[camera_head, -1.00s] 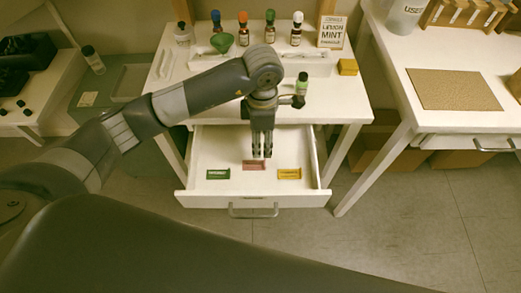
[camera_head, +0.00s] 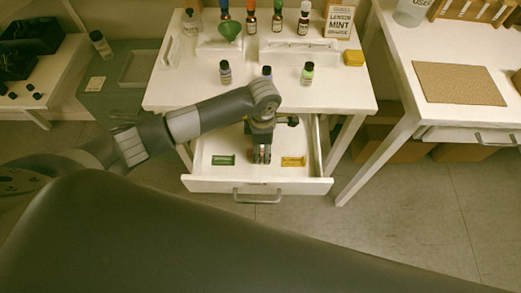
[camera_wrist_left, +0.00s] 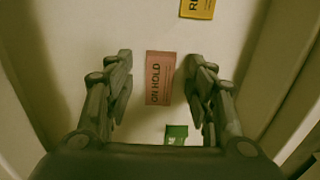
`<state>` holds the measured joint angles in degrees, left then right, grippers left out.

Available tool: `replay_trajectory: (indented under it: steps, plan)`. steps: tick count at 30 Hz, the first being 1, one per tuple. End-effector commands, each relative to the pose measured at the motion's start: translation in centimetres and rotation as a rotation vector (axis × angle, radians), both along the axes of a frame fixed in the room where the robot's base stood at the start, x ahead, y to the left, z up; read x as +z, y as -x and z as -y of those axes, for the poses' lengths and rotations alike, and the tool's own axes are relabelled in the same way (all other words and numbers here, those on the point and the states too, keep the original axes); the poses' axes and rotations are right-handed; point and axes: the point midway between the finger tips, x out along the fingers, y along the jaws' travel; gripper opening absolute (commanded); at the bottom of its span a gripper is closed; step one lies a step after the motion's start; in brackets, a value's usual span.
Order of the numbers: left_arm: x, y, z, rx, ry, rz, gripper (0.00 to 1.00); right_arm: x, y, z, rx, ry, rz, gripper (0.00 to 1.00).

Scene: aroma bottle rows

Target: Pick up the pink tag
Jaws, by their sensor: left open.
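The pink tag (camera_wrist_left: 161,78), printed "ON HOLD", lies flat in the open white drawer (camera_head: 200,184). In the left wrist view it lies between the two open fingers of my left gripper (camera_wrist_left: 158,95), not touching either. In the head view my left gripper (camera_head: 261,155) points down into the drawer and hides most or all of the pink tag. A green tag (camera_head: 223,160) lies to its left and a yellow tag (camera_head: 293,161) to its right. The right gripper is not in view.
The drawer walls stand close around my gripper. On the white table (camera_head: 180,98) above are several bottles, a green funnel (camera_head: 230,31), a sign (camera_head: 338,22) and a yellow block (camera_head: 353,58). A second table (camera_head: 385,60) with a cork mat (camera_head: 455,85) stands at right.

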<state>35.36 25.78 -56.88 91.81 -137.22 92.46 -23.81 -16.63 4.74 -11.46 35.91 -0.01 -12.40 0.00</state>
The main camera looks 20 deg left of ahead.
Motion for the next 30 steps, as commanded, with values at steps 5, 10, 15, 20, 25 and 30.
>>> replay_trajectory:
  steps: [5,10,15,20,25,30]
  plan:
    - [0.0,0.0,0.0,0.0,0.0,0.0,0.39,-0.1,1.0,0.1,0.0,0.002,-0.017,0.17]
    - [0.0,0.0,0.0,0.001,0.0,0.001,0.14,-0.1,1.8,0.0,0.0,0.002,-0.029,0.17]
    - [0.0,0.0,0.0,0.001,0.0,0.0,0.13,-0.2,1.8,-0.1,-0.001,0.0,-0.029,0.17]
    - [0.0,0.0,0.0,0.001,0.0,0.0,0.13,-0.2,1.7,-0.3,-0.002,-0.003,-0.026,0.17]
    - [1.4,-0.2,0.0,0.0,0.002,0.005,0.13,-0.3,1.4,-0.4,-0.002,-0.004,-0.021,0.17]
    - [4.8,-0.2,0.0,-0.001,0.0,0.006,0.13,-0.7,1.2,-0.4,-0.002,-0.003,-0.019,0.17]
